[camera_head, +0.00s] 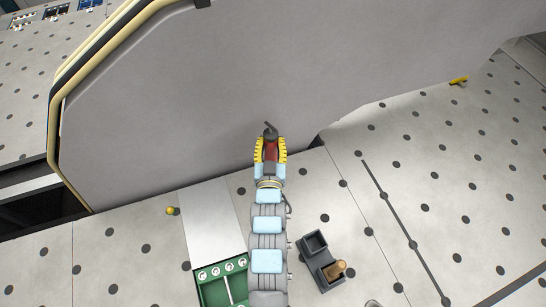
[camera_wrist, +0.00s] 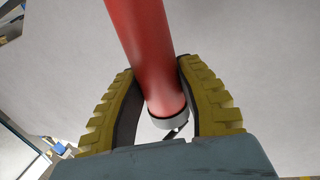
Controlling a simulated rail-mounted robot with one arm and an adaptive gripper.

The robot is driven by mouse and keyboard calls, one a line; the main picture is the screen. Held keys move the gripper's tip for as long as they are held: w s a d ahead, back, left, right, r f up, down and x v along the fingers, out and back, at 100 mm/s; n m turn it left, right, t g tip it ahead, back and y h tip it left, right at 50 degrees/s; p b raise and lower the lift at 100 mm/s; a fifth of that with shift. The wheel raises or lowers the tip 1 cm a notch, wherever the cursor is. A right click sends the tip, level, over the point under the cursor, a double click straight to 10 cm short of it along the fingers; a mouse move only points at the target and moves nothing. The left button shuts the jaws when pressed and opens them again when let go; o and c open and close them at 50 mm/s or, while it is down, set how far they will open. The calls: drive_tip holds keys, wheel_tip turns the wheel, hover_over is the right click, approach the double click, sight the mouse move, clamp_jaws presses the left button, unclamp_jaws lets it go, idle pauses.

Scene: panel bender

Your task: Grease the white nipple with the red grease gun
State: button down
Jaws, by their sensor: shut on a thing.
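The red grease gun (camera_head: 270,151) is held between the yellow ribbed fingers of my gripper (camera_head: 270,150). Its dark head and nozzle point away from my arm, toward the large grey panel. In the wrist view its red barrel (camera_wrist: 145,45) runs up from between the two fingers of my gripper (camera_wrist: 163,95), with a grey collar at its lower end. Both fingers press on the barrel. I cannot make out a white nipple in either view.
A green tray (camera_head: 225,285) with white round parts and a dark two-cell holder (camera_head: 321,262) with a brown-handled tool (camera_head: 336,269) stand near my arm. A small yellow knob (camera_head: 171,211) is at left. A yellow item (camera_head: 459,80) lies far right.

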sight(271, 159)
drive_tip(key=shift+w+d, duration=0.1)
drive_tip(key=shift+w, duration=0.1)
drive_tip(key=shift+f, duration=0.45)
drive_tip(key=shift+f+b, duration=0.75)
drive_tip(key=shift+f, duration=1.7)
drive_tip(key=shift+f+b, duration=0.3)
drive_tip(key=shift+f, duration=0.35)
drive_tip(key=shift+r, duration=0.15)
drive_tip(key=shift+r+p, duration=0.8)
drive_tip(key=shift+r, duration=2.65)
drive_tip(key=shift+s, duration=0.1)
